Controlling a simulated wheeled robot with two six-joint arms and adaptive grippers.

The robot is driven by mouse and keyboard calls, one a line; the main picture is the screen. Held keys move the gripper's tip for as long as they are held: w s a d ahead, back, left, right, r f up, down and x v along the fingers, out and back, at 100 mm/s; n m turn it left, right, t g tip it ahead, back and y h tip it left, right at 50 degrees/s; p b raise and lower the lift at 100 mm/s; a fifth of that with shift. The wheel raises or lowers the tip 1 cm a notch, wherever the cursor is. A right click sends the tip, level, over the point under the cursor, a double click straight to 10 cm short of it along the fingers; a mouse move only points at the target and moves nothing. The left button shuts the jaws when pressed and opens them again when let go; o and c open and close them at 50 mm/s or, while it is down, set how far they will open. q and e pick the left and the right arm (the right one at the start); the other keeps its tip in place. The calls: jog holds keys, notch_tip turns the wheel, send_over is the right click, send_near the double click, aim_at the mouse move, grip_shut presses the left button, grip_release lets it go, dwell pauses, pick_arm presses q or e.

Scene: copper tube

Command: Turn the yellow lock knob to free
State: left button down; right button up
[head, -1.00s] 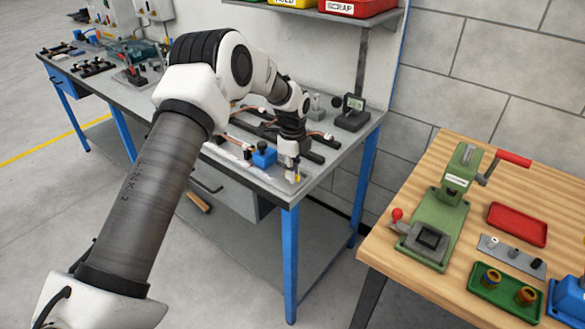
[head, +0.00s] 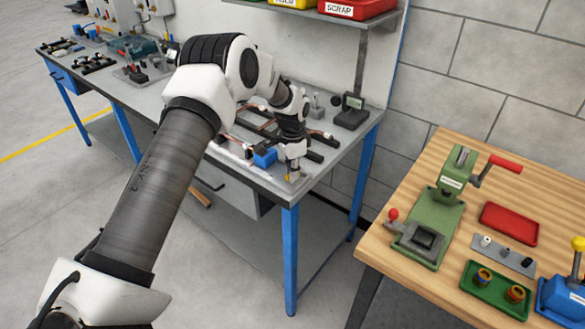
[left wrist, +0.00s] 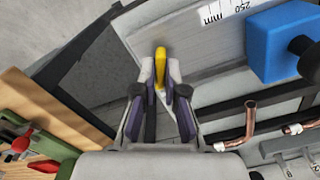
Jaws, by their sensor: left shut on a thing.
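The yellow lock knob (left wrist: 160,58) shows in the left wrist view between the fingertips of my left gripper (left wrist: 161,75). The gripper is shut on it, with one finger on each side. In the head view my left gripper (head: 292,170) points down at the near right corner of the grey bench, and only a small bit of yellow shows at its tips. How far the knob is turned cannot be told. My right gripper is not in view.
A blue block (head: 264,157) stands just left of the gripper, beside a scale strip (left wrist: 222,10). Bent copper tubes (left wrist: 251,118) lie close by. A wooden table (head: 415,280) with a green press (head: 450,185) stands to the right, across a gap.

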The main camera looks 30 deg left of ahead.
pick_arm(q)
jog(key=n, duration=0.3)
jog(key=n+p, duration=0.1)
jog(key=n, duration=0.1)
jog(key=shift+s+f, duration=0.2)
jog(key=shift+f, duration=0.1)
jog(key=shift+n, duration=0.3)
jog(key=c, duration=1.2)
grip_release()
jog(key=shift+c, duration=0.2)
jog(key=shift+w+r, duration=0.1)
jog(key=shift+w, duration=0.05)
jog(key=shift+r, duration=0.25)
notch_tip(320, 180, up, 12)
jog(key=shift+f, duration=0.25)
